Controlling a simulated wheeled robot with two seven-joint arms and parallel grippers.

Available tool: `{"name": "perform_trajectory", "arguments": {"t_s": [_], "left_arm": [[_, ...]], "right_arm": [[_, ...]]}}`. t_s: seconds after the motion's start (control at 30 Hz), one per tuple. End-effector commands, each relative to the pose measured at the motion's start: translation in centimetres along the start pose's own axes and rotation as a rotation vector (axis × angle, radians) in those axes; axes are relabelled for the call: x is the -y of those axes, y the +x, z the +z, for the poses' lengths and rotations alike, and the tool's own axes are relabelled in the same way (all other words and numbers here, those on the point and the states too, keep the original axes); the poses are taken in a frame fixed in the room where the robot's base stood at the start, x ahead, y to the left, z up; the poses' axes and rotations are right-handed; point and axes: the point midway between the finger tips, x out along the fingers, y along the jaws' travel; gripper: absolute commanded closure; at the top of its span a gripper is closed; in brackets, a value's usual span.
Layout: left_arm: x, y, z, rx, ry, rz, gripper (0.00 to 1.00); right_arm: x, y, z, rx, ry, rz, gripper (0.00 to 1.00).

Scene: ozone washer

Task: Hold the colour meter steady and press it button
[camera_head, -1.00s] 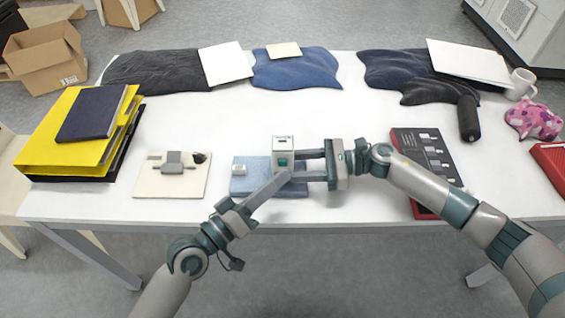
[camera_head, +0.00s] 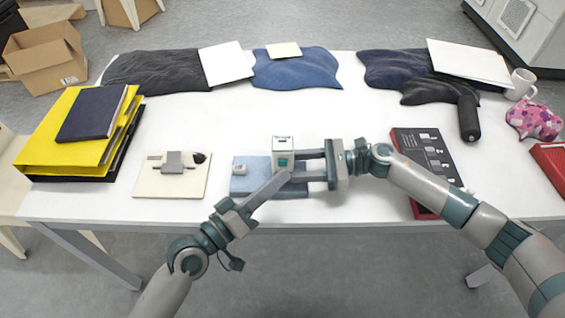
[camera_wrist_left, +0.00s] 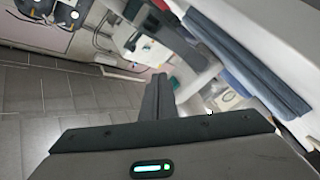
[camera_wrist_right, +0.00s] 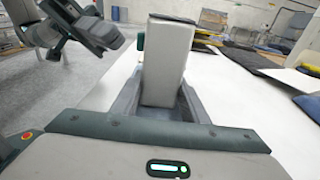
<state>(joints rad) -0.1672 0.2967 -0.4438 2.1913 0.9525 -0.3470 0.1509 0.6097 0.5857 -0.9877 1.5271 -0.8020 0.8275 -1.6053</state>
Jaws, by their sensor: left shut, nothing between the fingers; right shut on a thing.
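The colour meter (camera_head: 283,144) is a small upright grey-white box with a dark green patch on its front. It stands at the blue cloth pad (camera_head: 241,185) near the table's front edge. My right gripper (camera_head: 298,165) is shut on it from the right; in the right wrist view the meter (camera_wrist_right: 166,62) is upright between the fingers. My left gripper (camera_head: 284,177) is shut and empty, its tip at the meter's lower front. I cannot tell whether the tip touches it. The left wrist view shows the closed fingers (camera_wrist_left: 158,92) but not clearly the meter.
A small white block (camera_head: 239,169) sits on the pad's left. A cream board (camera_head: 150,185) with a grey device lies further left, beside yellow folders (camera_head: 60,150). Dark cloths (camera_head: 155,68) lie at the back; the table middle is clear.

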Motion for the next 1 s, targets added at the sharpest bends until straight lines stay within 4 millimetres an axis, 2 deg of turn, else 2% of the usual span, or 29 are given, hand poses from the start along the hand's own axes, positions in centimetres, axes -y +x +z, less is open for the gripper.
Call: {"name": "perform_trajectory", "arguments": {"t_s": [1.0], "left_arm": [[0.42, 0.60, -0.44, 0.000, 0.000, 0.000, 1.00]], "right_arm": [[-0.01, 0.00, -0.04, -0.001, 0.000, 0.000, 0.72]]}}
